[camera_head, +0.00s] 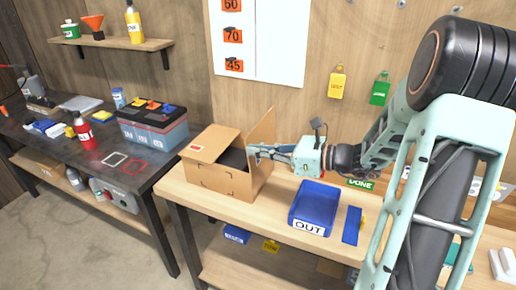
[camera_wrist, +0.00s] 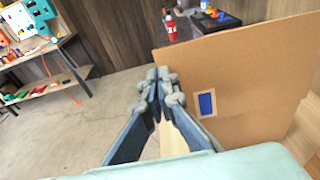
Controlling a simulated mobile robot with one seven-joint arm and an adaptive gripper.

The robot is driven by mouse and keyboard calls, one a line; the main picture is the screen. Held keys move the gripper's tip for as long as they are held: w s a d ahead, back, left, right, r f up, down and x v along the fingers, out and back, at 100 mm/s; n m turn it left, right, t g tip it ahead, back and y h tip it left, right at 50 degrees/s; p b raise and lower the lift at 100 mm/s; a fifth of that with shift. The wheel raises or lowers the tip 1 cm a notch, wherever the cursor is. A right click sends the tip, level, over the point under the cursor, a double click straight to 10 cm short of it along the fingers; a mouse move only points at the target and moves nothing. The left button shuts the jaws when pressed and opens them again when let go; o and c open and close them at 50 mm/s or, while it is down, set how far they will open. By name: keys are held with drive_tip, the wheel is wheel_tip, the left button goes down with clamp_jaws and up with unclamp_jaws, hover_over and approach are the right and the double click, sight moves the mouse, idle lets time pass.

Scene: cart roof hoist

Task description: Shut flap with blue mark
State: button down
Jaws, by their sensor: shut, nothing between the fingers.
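An open cardboard box (camera_head: 226,182) stands on the light wooden bench. Its flap with the blue mark (camera_head: 264,132) stands upright on the box's right side; the mark is hidden in the head view. In the wrist view the flap (camera_wrist: 250,75) fills the right half, with the blue mark (camera_wrist: 207,103) on the face towards me. Another flap (camera_head: 212,143), with a red mark, slopes over the box's left part. My gripper (camera_head: 252,151) is shut and empty at the upright flap's right side. In the wrist view its fingertips (camera_wrist: 160,78) overlap the flap's left edge; I cannot tell whether they touch.
A blue tray marked OUT (camera_head: 314,205) and a flat blue piece (camera_head: 352,225) lie right of the box. A dark bench with a battery (camera_head: 153,126) and a red bottle (camera_head: 82,131) stands at the left. The wooden wall (camera_head: 190,85) is close behind.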

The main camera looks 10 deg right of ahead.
drive_tip(key=shift+a+r, duration=0.1)
drive_tip(key=p, duration=0.2)
drive_tip(key=w+a+g+h+p, duration=0.1)
drive_tip(key=shift+a+r+h+p, duration=0.2)
drive_tip(key=shift+r+h+p, duration=0.1)
drive_tip(key=shift+r+p, duration=0.1)
drive_tip(key=shift+w+a+f+g+h+p, duration=0.65)
drive_tip(key=shift+w+a+f, duration=0.3)
drive_tip(key=shift+a+f, duration=0.35)
drive_tip(key=shift+w+a+f+g+h+p, duration=0.4)
drive_tip(key=shift+w+a+f+h+p, duration=0.35)
drive_tip(key=shift+w+a+f, duration=0.4)
drive_tip(key=shift+w+a+f+g+h+p, duration=0.6)
drive_tip(key=shift+w+a+f+h, duration=0.15)
drive_tip(key=shift+a+f, duration=0.65)
drive_tip(key=shift+f, duration=0.1)
drive_tip(key=shift+s+d, duration=0.4)
drive_tip(key=shift+d, duration=0.2)
